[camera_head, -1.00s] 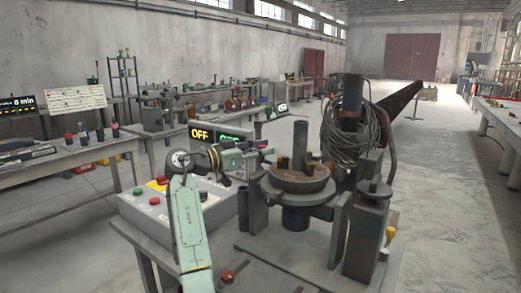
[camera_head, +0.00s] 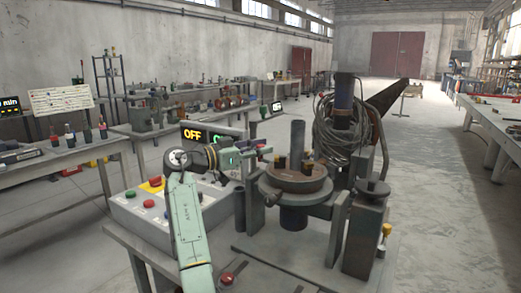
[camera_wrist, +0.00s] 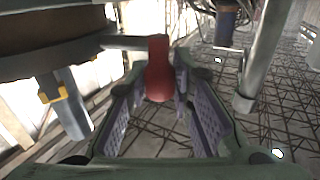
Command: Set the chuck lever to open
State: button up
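A red-knobbed lever (camera_wrist: 158,72), which looks like the chuck lever, shows in the wrist view on a metal rod beside the round chuck body (camera_wrist: 45,35). My gripper (camera_wrist: 158,78) is open around the red knob, with one finger on each side. Gaps show beside the knob; I cannot tell whether either finger touches it. In the head view, my gripper (camera_head: 262,150) is just left of the round chuck (camera_head: 296,179), at about its height. The red knob by the gripper is not clear there.
A control box (camera_head: 150,215) with coloured buttons sits left of the chuck, below an OFF display (camera_head: 193,135). A yellow-knobbed lever (camera_head: 386,230) is at the right, and a red knob (camera_head: 227,279) is at the front. A thick post (camera_head: 297,140) rises from the chuck.

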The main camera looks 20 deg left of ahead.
jog(key=o, duration=0.4)
jog(key=v, duration=1.2)
dwell(0.3)
